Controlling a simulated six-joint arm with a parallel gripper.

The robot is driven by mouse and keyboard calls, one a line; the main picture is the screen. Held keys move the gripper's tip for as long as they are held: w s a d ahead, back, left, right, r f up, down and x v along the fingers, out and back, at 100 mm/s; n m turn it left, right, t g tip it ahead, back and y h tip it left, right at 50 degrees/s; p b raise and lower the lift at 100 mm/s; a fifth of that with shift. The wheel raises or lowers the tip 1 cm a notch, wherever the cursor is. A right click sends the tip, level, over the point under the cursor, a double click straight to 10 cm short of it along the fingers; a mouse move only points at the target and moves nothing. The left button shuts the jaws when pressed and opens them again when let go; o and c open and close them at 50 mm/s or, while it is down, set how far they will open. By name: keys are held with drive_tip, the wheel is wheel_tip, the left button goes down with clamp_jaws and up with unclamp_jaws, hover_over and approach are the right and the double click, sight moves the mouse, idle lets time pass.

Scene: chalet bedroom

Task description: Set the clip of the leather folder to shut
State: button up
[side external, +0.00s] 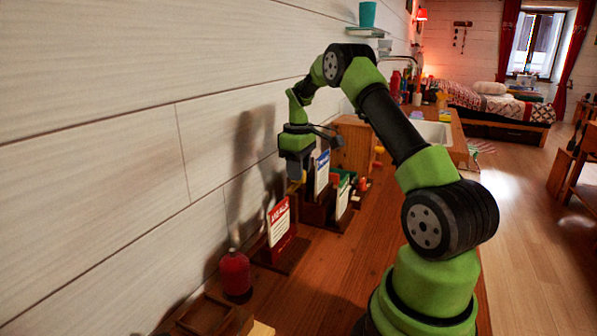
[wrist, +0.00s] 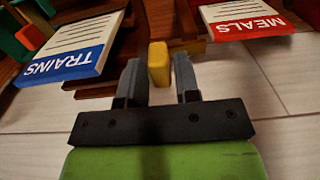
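My gripper (side external: 295,172) points down beside the white wall, above the brown holders on the wooden counter. In the wrist view, its two grey fingers (wrist: 159,75) are apart, with a small yellow block (wrist: 159,62) between their tips. A narrow gap shows beside the block, so the fingers do not look closed on it. The block may be the clip; I cannot tell for sure. No leather folder is clearly identifiable. A blue-banded TRAINS card (wrist: 68,52) lies left of the fingers and a red-banded MEALS card (wrist: 246,22) right.
The red MEALS card (side external: 279,222) and the blue TRAINS card (side external: 322,172) stand in brown holders along the wall. A green-edged card (side external: 343,196) is beside them. A red bottle (side external: 236,274) stands nearer. The counter's middle (side external: 335,262) is clear.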

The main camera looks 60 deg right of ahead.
sight(290, 189)
drive_tip(key=shift+f, duration=0.4)
clamp_jaws()
drive_tip(key=shift+a+r, duration=0.1)
drive_tip(key=shift+a, duration=2)
unclamp_jaws()
wheel_tip(290, 189, up, 10)
